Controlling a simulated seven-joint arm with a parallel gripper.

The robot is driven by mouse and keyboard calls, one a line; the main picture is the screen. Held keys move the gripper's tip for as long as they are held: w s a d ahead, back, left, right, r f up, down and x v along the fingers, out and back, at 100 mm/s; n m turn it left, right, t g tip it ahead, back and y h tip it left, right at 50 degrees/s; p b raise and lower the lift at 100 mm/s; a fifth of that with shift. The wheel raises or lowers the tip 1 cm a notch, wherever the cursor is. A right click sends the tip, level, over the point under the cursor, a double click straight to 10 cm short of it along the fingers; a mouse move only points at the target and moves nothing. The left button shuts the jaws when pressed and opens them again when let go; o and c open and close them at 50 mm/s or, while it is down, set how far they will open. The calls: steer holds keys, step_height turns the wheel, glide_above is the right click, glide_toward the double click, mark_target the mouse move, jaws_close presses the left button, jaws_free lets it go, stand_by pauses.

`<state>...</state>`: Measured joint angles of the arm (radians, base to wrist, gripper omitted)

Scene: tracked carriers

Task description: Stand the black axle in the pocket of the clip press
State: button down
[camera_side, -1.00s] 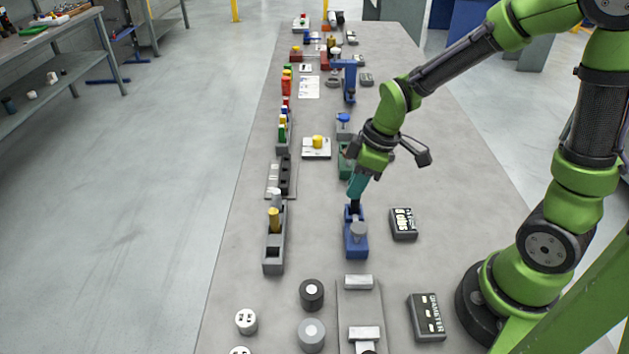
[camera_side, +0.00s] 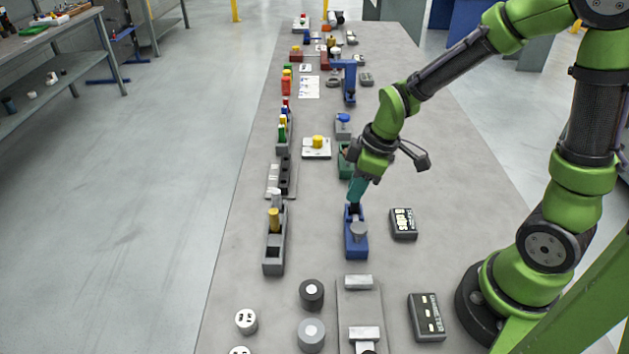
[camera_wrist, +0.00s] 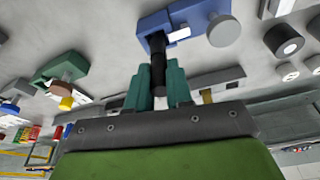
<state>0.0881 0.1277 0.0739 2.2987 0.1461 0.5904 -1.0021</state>
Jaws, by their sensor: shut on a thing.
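The clip press (camera_side: 356,245) is a blue block with a grey round knob on its near part, standing on the table in the side view. My gripper (camera_side: 356,191) has teal fingers and is shut on the black axle (camera_side: 354,209). It holds the axle roughly upright over the far end of the press. In the wrist view the axle (camera_wrist: 158,64) runs from between the fingers (camera_wrist: 157,88) to the press (camera_wrist: 154,24). The axle's tip meets the blue block there, and I cannot tell how deep it sits in the pocket.
A grey rack (camera_side: 273,254) with a yellow peg stands left of the press. A dark labelled box (camera_side: 403,223) lies to its right. A green block (camera_side: 345,164) stands just behind my gripper. Dark and grey rollers (camera_side: 311,293) stand nearer the front.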

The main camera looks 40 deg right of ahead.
steer(key=shift+f, duration=1.05)
stand_by(0.9)
steer(key=c, duration=0.9)
jaws_free()
steer(key=shift+c, duration=0.2)
steer(key=shift+o, duration=0.5)
steer(key=o, duration=0.4)
steer(key=shift+r, duration=0.1)
steer(key=shift+r, duration=3.45)
